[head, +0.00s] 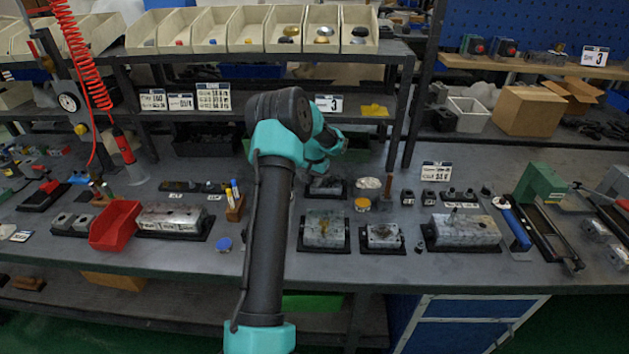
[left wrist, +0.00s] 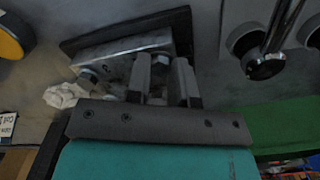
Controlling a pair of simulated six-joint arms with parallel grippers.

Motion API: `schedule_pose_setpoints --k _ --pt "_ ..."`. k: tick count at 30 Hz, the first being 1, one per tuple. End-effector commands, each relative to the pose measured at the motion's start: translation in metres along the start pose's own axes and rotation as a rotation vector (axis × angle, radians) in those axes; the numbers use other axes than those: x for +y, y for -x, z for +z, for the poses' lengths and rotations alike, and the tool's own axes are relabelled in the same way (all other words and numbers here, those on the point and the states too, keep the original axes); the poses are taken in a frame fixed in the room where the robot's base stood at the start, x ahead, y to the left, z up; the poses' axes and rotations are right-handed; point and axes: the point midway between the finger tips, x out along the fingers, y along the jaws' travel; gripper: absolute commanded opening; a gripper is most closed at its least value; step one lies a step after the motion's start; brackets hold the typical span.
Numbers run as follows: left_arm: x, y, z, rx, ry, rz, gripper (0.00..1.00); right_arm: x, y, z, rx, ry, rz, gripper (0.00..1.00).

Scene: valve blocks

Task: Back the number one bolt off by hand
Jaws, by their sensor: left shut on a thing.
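A small grey valve block (head: 326,188) on a black mat stands at the back of the bench in the head view, partly behind my left wrist. In the left wrist view the same block (left wrist: 113,55) shows as a pale metal body with a second bolt head (left wrist: 88,75) near its corner. My left gripper (left wrist: 162,75) has its two fingers on either side of a hex bolt (left wrist: 158,66) at the block's edge, shut on it. I cannot read a number beside this bolt. My right gripper is not in view.
Other valve blocks (head: 324,228) (head: 382,236) (head: 465,229) stand on mats in front and to the right. In the left wrist view a metal rod (left wrist: 283,25) stands close on the right.

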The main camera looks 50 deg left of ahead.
Motion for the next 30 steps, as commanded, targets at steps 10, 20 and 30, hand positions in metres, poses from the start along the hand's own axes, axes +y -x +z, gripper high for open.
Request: schedule_pose_setpoints --k 10,20,30 --pt "0.000 0.000 0.000 0.000 -0.003 0.000 0.41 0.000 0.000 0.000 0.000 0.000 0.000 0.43" --pt "0.000 0.000 0.000 0.000 -0.003 0.000 0.52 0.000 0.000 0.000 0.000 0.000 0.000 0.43" --pt "0.000 0.027 -0.001 0.003 -0.003 0.000 0.52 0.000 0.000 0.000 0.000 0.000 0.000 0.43"
